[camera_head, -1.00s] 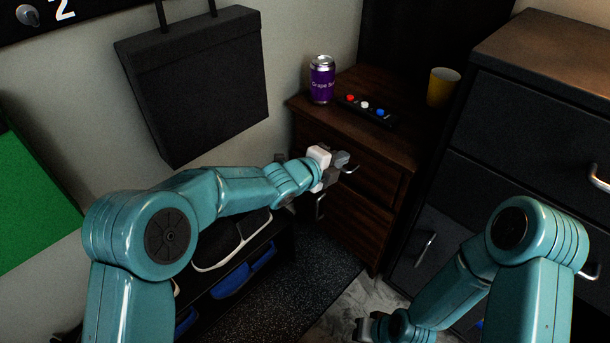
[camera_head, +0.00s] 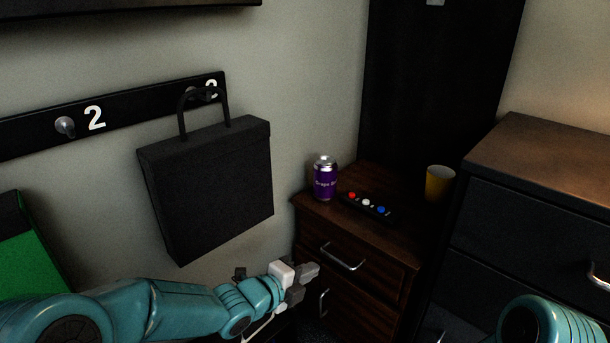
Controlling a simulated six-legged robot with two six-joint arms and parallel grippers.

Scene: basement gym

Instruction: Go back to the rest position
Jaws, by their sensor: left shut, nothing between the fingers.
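My left gripper (camera_head: 306,275) is shut and empty. It is held in front of the small dark wooden cabinet (camera_head: 374,258), low in the view and left of the upper drawer handle (camera_head: 342,258). My left arm comes in along the bottom left. Of my right arm only a teal joint (camera_head: 548,322) shows at the bottom right. My right gripper is out of the picture.
A purple can (camera_head: 325,178), a black strip with red, white and blue buttons (camera_head: 366,206) and a yellow cup (camera_head: 439,184) stand on the cabinet. A black bag (camera_head: 210,190) hangs on the wall rack (camera_head: 40,128). A dark dresser (camera_head: 540,215) stands right.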

